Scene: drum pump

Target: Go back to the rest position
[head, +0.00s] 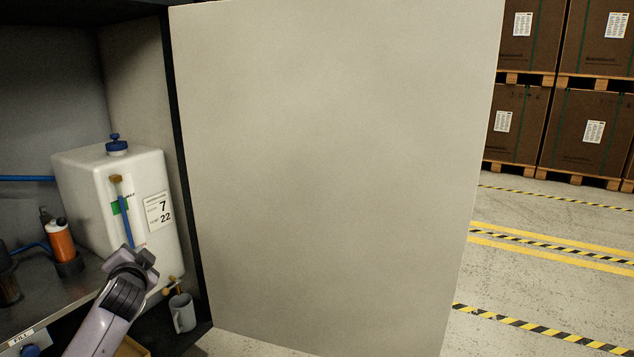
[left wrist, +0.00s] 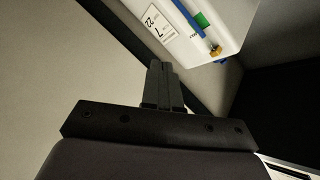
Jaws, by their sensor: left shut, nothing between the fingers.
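My left arm comes in from the lower left in the head view, its wrist in front of the white drum (head: 90,175). My left gripper shows in the left wrist view (left wrist: 161,68) with its two fingers together and nothing between them. The drum also shows in the left wrist view (left wrist: 225,15), beyond the fingertips and to their right. It has a blue cap, a blue tube in front and a label reading 7 and 22. My right gripper is not in view.
A large pale panel (head: 330,170) stands right of the drum's cabinet. A grey mug (head: 182,312) sits below a brass tap (head: 172,287). An orange bottle (head: 61,240) stands on the metal shelf. Stacked boxes (head: 515,125) and striped floor lines lie at the right.

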